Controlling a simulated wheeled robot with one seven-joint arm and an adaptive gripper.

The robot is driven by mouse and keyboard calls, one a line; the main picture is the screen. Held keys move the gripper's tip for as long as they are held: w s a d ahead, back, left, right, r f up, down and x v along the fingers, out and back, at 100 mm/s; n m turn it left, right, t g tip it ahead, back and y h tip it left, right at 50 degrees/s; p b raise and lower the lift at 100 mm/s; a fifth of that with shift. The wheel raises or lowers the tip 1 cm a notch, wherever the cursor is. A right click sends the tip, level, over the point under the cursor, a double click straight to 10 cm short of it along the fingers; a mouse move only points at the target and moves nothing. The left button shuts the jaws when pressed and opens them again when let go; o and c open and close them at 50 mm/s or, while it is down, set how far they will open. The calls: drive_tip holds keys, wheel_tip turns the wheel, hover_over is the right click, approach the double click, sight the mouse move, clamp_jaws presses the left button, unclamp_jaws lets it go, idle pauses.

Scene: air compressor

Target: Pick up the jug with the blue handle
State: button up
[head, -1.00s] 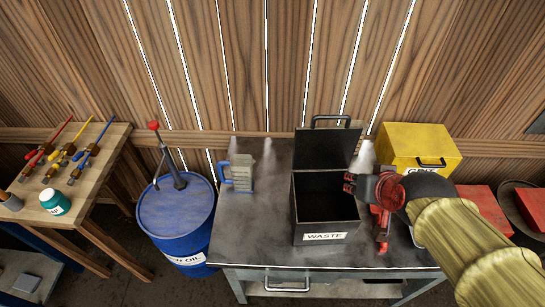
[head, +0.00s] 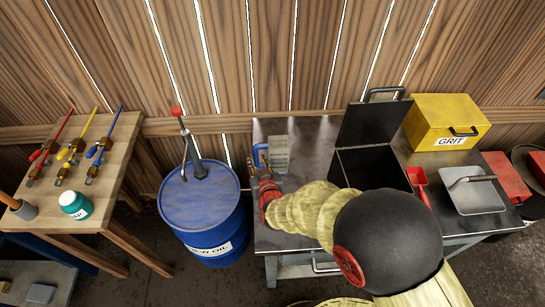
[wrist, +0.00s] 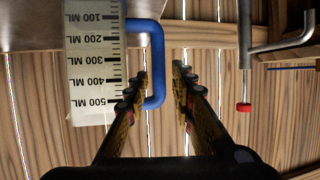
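The jug (head: 279,158) is clear-grey with a blue handle (head: 257,155) on its left side. It stands upright at the back left of the grey workbench. My gripper (head: 264,178) is just in front of the handle in the head view. In the wrist view the jug (wrist: 92,60) appears upside down, with its ML scale facing me. The blue handle's outer bar (wrist: 158,65) shows between the two open fingers of my gripper (wrist: 162,76), nearer the left one. I cannot tell whether a finger touches it.
The black waste bin (head: 374,125), lid open, stands right of my arm. A yellow grit box (head: 449,112), red scoop (head: 418,178) and metal pan (head: 474,194) are farther right. A blue oil drum (head: 203,208) with a red-knobbed pump (head: 184,140) stands left of the bench.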

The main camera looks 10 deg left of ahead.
sight(256, 156)
drive_tip(key=b+x, duration=0.1)
drive_tip(key=x, duration=0.4)
drive_tip(key=shift+w+d+f+b, duration=0.1)
drive_tip(key=shift+w+f+b, duration=0.1)
drive_tip(key=shift+b, duration=0.1)
drive_tip(key=c, duration=0.4)
clamp_jaws()
drive_tip(key=shift+r, duration=0.1)
